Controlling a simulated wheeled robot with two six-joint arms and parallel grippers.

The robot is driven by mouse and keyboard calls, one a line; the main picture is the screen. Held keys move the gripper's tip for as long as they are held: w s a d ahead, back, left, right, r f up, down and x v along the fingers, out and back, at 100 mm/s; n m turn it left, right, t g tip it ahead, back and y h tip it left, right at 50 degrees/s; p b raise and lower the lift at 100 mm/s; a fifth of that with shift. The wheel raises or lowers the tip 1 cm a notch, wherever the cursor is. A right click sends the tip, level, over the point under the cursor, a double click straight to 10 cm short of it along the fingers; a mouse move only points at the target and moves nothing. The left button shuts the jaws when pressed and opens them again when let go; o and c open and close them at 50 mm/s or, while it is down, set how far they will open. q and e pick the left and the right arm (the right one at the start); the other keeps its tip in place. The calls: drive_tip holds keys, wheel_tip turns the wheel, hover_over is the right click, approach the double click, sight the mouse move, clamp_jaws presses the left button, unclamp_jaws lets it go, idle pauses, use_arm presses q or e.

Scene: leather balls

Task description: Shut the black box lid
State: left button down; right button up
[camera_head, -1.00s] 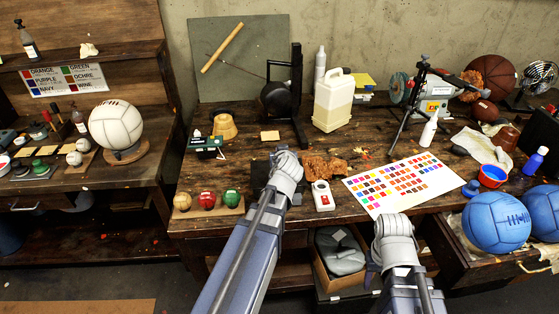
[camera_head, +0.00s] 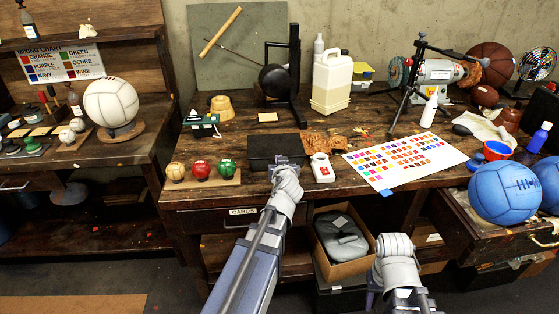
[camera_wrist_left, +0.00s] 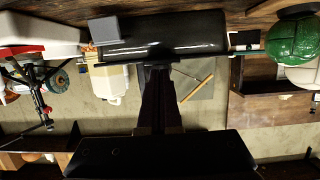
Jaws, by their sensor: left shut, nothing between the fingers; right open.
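The black box (camera_head: 275,147) sits on the workbench near its front edge, between the small balls and the white device. Its dark top looks flat, with the lid apparently down; I cannot see whether it is fully closed. In the left wrist view, which is upside down, a glossy black surface of the box (camera_wrist_left: 175,38) spans the top. My left gripper (camera_head: 285,171) is at the box's front right, fingers shut and empty. Its fingertips (camera_wrist_left: 157,67) show against the box's edge; contact is unclear. My right gripper (camera_head: 394,243) is open, low in front of the bench, its fingers mostly hidden.
Three small balls on a wooden stand (camera_head: 202,181) are left of the box. A white device (camera_head: 321,168) and brown leather (camera_head: 318,143) are to its right, with a colour chart (camera_head: 405,160) beyond. Below, an open cardboard box (camera_head: 343,265) holds something grey.

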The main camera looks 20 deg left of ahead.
use_arm(q)
drive_tip(key=shift+s+d+f+b, duration=0.1)
drive_tip(key=shift+s+f+b, duration=0.1)
drive_tip(key=shift+f+b, duration=0.2)
drive_tip(key=shift+s+d+f+b, duration=0.15)
drive_tip(key=shift+f+b, duration=0.15)
drive_tip(key=shift+f, duration=0.2)
use_arm(e)
drive_tip(key=shift+s+d+f, duration=0.1)
drive_tip(key=shift+s+f, duration=0.05)
drive_tip(key=shift+f, duration=0.35)
drive_tip(key=shift+s+d+f, duration=0.1)
drive_tip(key=shift+f, duration=0.35)
use_arm(q)
drive_tip(key=shift+a, duration=0.1)
